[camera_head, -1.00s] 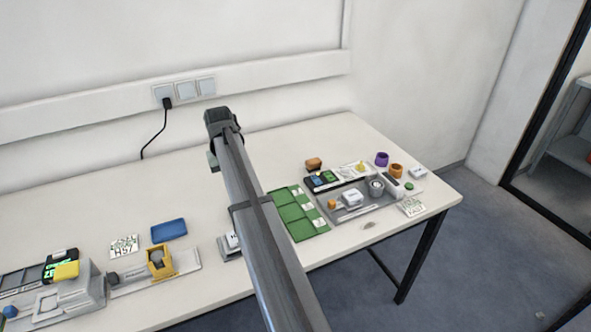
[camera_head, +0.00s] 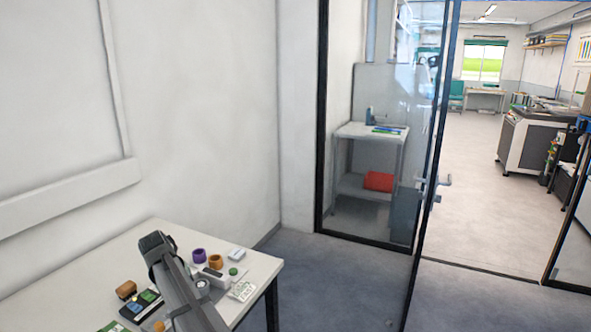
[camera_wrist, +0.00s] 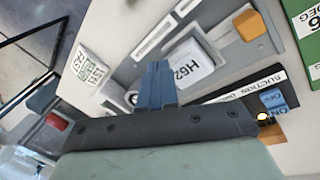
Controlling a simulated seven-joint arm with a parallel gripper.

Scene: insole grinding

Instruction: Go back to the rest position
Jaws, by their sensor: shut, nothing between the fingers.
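My gripper (camera_wrist: 158,85) shows in the wrist view as two blue-grey fingers pressed together with nothing between them. It points over the grey tray (camera_wrist: 130,70) and appears to be above it, clear of the parts. In the head view my arm crosses the table (camera_head: 80,270) at the lower left and hides part of the tray area; the fingers cannot be made out there.
Near the table's right end are a purple ring (camera_head: 198,256), an orange ring (camera_head: 215,262), a white box (camera_head: 236,254) and a printed card (camera_head: 242,290). A suction panel (camera_wrist: 245,95) lies close to the gripper. A glass door (camera_head: 432,170) stands right of the table; floor between is clear.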

